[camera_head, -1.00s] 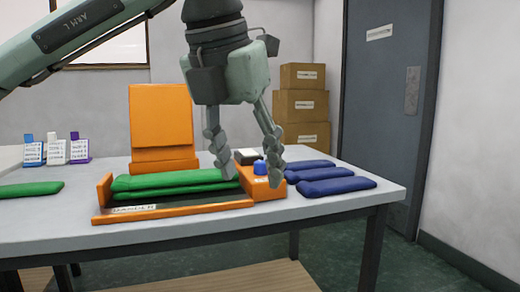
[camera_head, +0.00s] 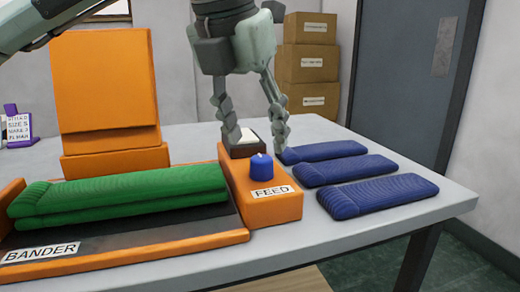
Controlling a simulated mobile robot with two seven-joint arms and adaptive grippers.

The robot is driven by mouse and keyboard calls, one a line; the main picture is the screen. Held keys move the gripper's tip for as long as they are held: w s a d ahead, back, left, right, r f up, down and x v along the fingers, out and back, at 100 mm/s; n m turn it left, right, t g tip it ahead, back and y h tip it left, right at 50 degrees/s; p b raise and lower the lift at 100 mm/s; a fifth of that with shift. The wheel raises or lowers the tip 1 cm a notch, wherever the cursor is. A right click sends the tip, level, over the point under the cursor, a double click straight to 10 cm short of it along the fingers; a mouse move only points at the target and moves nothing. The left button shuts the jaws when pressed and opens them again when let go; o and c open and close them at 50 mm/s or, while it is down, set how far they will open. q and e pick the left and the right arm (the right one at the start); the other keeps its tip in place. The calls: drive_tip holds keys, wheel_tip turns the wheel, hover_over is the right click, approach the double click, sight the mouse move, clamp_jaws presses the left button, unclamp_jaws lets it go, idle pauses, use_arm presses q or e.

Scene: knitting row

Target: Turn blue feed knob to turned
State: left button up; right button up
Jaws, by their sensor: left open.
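The blue feed knob (camera_head: 262,165) stands on top of an orange box (camera_head: 262,207) labelled FEED, at the right end of the bander (camera_head: 180,245). My left gripper (camera_head: 255,142) hangs with its fingers pointing down and spread apart, with nothing between them that I can see. In the picture its fingertips are just above and behind the knob, apart from it. My right gripper is not in view.
Folded green knits (camera_head: 120,195) lie on the bander. Several blue knits (camera_head: 375,198) lie on the table right of the feed box. A small dark block with a white top (camera_head: 246,138) stands behind it. An orange upright panel (camera_head: 105,90) and cardboard boxes (camera_head: 308,65) stand farther back.

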sight(261, 158)
use_arm(q)
drive_tip(key=shift+x, duration=2.3)
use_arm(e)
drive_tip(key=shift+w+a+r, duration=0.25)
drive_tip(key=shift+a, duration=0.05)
use_arm(q)
drive_tip(key=shift+c, duration=0.4)
drive_tip(key=c, duration=1.1)
